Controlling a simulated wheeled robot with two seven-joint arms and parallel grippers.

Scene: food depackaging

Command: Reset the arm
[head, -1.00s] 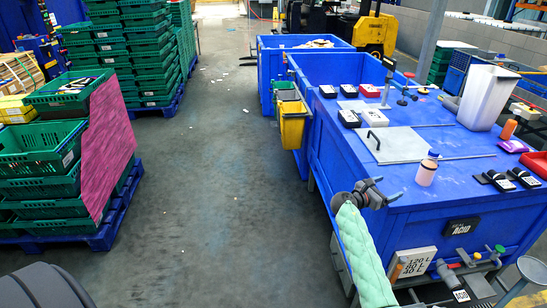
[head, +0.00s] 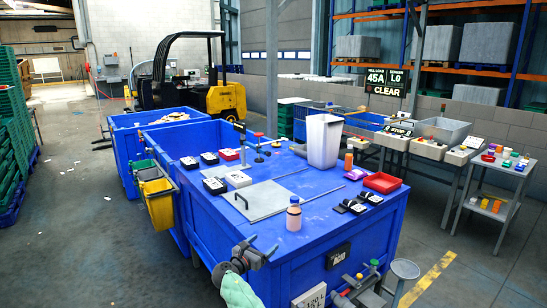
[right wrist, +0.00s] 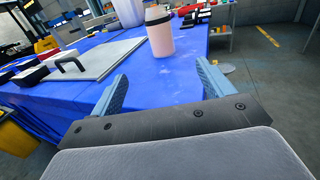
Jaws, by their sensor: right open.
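My right gripper (head: 256,252) is at the near left corner of the blue table (head: 330,215) in the head view, with its green-sleeved arm below it. In the right wrist view its two fingers (right wrist: 160,92) stand wide apart with nothing between them. A pinkish bottle with a dark band (head: 293,214) stands upright on the table beyond the fingers; it also shows in the right wrist view (right wrist: 160,35). My left gripper is not in view.
A grey hatch plate with a handle (head: 262,200), a white bin (head: 324,140) and a red tray (head: 382,182) are on the table. A yellow bucket (head: 158,203) hangs at its left side. Open floor (head: 80,230) lies left; a trolley (head: 492,210) stands right.

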